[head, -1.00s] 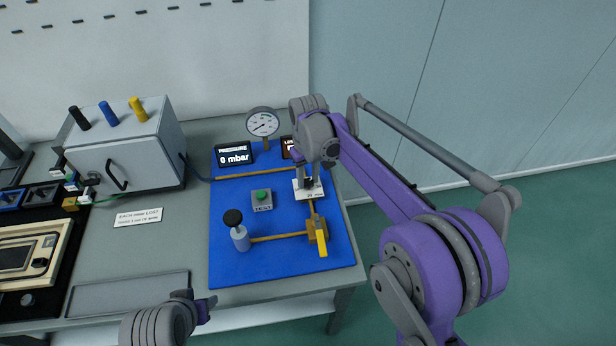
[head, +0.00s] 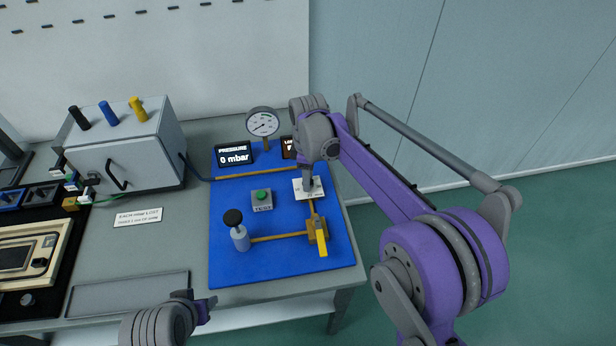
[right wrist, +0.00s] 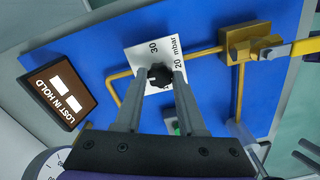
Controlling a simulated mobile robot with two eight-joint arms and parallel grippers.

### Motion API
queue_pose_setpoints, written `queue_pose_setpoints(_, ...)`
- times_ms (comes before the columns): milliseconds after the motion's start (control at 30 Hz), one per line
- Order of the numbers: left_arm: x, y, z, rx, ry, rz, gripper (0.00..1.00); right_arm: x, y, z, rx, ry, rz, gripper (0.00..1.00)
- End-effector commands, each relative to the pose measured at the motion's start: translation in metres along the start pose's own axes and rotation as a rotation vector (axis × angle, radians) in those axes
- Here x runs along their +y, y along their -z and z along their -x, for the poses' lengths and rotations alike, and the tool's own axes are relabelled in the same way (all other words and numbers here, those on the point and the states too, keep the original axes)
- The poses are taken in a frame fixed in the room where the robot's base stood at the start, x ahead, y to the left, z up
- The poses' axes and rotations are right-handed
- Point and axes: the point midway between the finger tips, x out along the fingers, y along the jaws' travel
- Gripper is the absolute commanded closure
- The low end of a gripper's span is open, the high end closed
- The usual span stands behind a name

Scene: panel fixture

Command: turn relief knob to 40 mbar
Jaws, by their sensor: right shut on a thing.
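The relief knob (right wrist: 159,77) is a small black knob on a white scale plate (right wrist: 140,56) marked "30" and "20 mbar"; other marks are partly covered. In the right wrist view my right gripper (right wrist: 158,80) is shut on the knob, one finger on each side. In the head view the right gripper (head: 310,186) reaches down onto the plate (head: 300,193) and hides the knob. The knob's pointer cannot be made out. The pressure display (head: 235,156) reads 0 mbar. My left gripper (head: 208,304) hangs at the table's front; its opening is unclear.
The blue panel (head: 230,270) also carries a gauge (head: 263,123), a green TEST button (head: 262,197), a black-topped pump (head: 237,235), a yellow-handled valve (head: 320,238) and a "LOST IN HOLD" display (right wrist: 60,96). A grey box (head: 130,150) stands to the left.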

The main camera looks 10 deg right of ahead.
Motion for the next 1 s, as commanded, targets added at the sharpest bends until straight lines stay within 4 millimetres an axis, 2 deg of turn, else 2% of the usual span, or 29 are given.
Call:
queue_pose_setpoints(400, 0.0000, 0.0000, -0.0001, 0.000, 0.000, 0.000, 0.50, 0.0004, 0.0001, 0.0006, 0.000, -0.001, 0.149, 1.00)
queue_pose_setpoints(867, 0.0000, 0.0000, 0.0000, 0.000, 0.000, 0.000, 0.50, 0.0004, 0.0000, 0.0006, 0.000, -0.001, 0.161, 1.00)
queue_pose_setpoints(900, 0.0000, 0.0000, 0.0000, 0.000, 0.000, 0.000, 0.50, 0.0004, 0.0000, 0.0006, 0.000, -0.001, 0.161, 0.57)
queue_pose_setpoints(1000, 0.0000, -0.0001, -0.0001, 0.000, 0.000, 0.000, 0.50, 0.0003, 0.0000, 0.0005, 0.000, -0.001, 0.161, 0.39)
